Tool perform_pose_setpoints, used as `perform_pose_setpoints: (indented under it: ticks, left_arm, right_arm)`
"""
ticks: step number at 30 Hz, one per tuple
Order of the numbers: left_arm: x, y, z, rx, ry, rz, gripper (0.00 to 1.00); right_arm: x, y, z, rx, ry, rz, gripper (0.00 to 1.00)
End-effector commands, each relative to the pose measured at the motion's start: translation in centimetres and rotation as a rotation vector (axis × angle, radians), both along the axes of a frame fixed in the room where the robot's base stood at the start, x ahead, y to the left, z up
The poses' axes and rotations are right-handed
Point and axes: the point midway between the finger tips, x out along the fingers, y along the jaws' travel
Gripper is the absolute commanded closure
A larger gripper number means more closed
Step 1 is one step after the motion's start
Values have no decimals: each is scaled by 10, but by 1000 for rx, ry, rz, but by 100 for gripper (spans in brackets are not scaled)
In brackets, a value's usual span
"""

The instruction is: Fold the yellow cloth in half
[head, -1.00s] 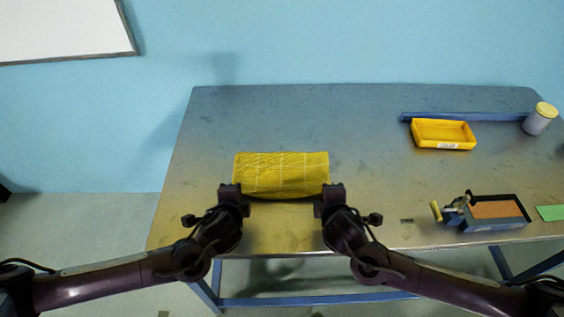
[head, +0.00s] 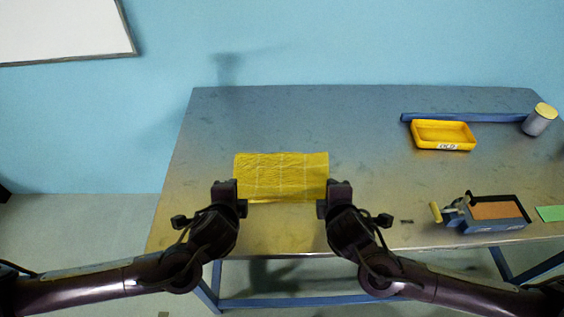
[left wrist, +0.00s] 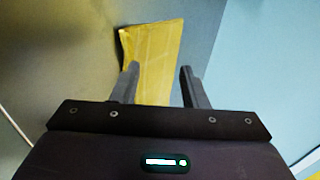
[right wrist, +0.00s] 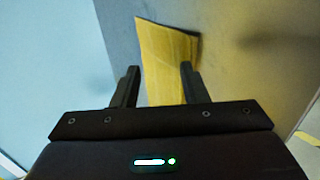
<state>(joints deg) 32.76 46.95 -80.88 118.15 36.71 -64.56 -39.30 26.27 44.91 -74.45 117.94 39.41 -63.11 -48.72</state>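The yellow cloth (head: 281,176) lies on the table as a wide rectangle, its front edge nearest me, with faint crease lines. A thin second edge shows along its front, so it may be in layers; I cannot tell for sure. My left gripper (head: 231,191) is at its front left corner and my right gripper (head: 335,191) at its front right corner. In the left wrist view the cloth (left wrist: 156,50) shows between and beyond two spread fingers. In the right wrist view the cloth (right wrist: 165,55) likewise shows between spread fingers. Both grippers look open, not clamped on it.
On the table (head: 370,150), a yellow tray (head: 443,146), a blue bar (head: 470,117) and a grey jar with yellow lid (head: 538,120) stand at back right. A crank-handled box (head: 494,223) and a green card (head: 550,213) are at front right. Table left of the cloth is clear.

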Motion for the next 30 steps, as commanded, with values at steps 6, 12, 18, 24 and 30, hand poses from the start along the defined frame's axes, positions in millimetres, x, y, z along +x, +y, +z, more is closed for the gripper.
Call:
perform_pose_setpoints:
  ticks: [6,12,18,24,30]
  left_arm:
    - [-21,-1,29,0,-5,-2,60]
    - [-31,0,40,1,-1,1,60]
    - [-32,1,40,1,0,1,60]
    - [-32,0,39,1,0,1,60]
    - [-32,0,39,1,1,1,60]
  right_arm:
    - [-21,1,29,0,-5,2,60]
    - [-31,0,40,-2,-1,1,60]
    - [-32,0,40,-1,0,0,60]
    - [-32,0,40,-1,0,0,60]
    - [-32,0,39,-1,0,0,60]
